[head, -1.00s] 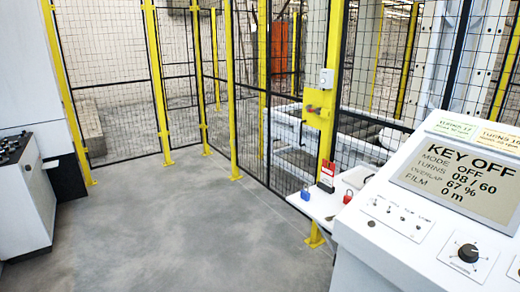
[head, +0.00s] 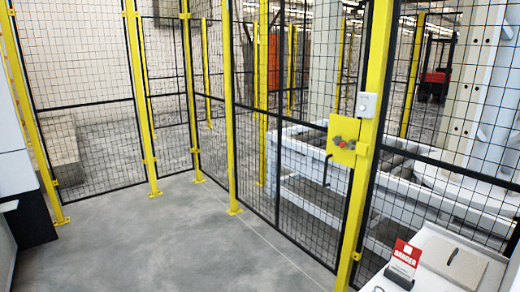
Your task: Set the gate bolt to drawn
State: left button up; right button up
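The gate bolt sits on a yellow plate (head: 343,153) at the edge of the mesh gate (head: 290,185), against a yellow post (head: 372,135), right of centre in the head view. I cannot tell from here whether the bolt is drawn or shot. A dark pull handle (head: 327,170) hangs on the gate just left of the plate. The gate looks closed against the post. Neither of my grippers is in view.
A white shelf (head: 432,278) at the lower right holds a red danger tag (head: 405,255) and a clipboard (head: 450,262). A white box (head: 367,105) is on the post above the bolt. Grey floor (head: 190,245) in front of the fence is clear. A red forklift (head: 433,82) stands behind the fence.

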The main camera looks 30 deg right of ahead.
aim_at(341, 144)
jog(key=i+z, duration=0.35)
jog(key=i, duration=0.2)
jog(key=i+j+z, duration=0.2)
jog(key=i+z, duration=0.15)
jog(key=i, duration=0.2)
